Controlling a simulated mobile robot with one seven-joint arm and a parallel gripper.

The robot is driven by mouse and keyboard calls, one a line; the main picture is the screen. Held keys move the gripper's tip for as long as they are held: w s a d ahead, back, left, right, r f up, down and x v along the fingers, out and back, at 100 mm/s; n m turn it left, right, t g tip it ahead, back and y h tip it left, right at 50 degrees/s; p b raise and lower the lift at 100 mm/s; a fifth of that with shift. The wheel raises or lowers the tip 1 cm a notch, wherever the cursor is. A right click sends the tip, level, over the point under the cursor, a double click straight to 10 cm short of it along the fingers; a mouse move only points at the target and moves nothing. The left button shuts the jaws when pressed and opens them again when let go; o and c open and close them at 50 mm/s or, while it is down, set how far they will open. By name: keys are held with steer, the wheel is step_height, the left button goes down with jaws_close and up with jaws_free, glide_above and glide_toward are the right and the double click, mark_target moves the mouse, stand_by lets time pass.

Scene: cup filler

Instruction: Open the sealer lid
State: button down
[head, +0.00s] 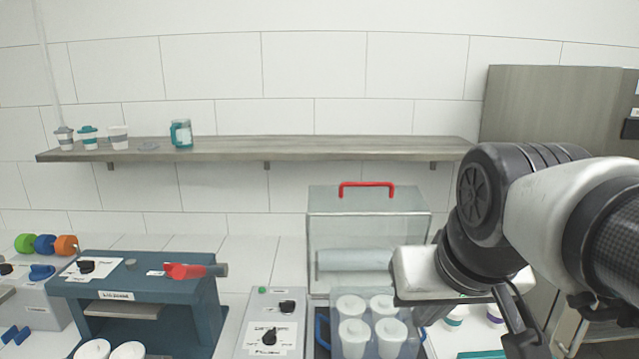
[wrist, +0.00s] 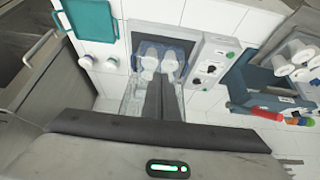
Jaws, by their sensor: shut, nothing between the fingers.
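The sealer has a clear lid (head: 330,222) with a red handle (head: 367,188) along its top edge. In the head view the lid looks raised upright behind several white cups (head: 352,337), with a pale film roll (head: 352,261) showing through it. The cups also show in the wrist view (wrist: 149,57), with clear lid panel (wrist: 134,97) on both sides of my fingers. My gripper (wrist: 158,78) is shut and empty, its fingers pointing toward the cups. The red handle is not visible in the wrist view. I cannot tell whether the fingers touch the lid.
A control box with dials (head: 270,325) stands left of the sealer. Further left is a blue machine (head: 150,275) with a red lever (head: 186,271). A wall shelf (head: 300,148) holds several cups and a jug. A teal tray (wrist: 92,20) lies on the counter's other side.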

steer(key=c, duration=2.4)
jaws_free()
steer(key=s+f, duration=0.3)
steer(key=shift+s+f, duration=0.3)
steer(key=shift+c, duration=0.2)
steer(key=o, duration=0.4)
steer(key=shift+d+f, duration=0.25)
steer(key=shift+f, duration=0.05)
steer(key=shift+o, duration=1.1)
steer(key=w+d+r+n+t+h+b, duration=0.1)
steer(key=w+d, duration=0.3)
steer(key=w, duration=0.5)
steer(key=w+d+r+n+t+h+b, duration=0.1)
steer(key=w+d+r+n+t+b, duration=0.1)
steer(key=w, duration=0.7)
steer(key=shift+d+r+n+t, duration=0.7)
steer(key=shift+d+n+t, duration=0.1)
steer(key=shift+d+t, duration=0.25)
steer(key=n+t+y+b, duration=0.5)
steer(key=n+y, duration=0.4)
steer(key=n, duration=0.9)
glide_toward(369, 185)
steer(key=p+x, duration=0.2)
steer(key=x, duration=0.9)
steer(key=shift+s, duration=0.1)
steer(key=shift+t, duration=0.25)
jaws_close()
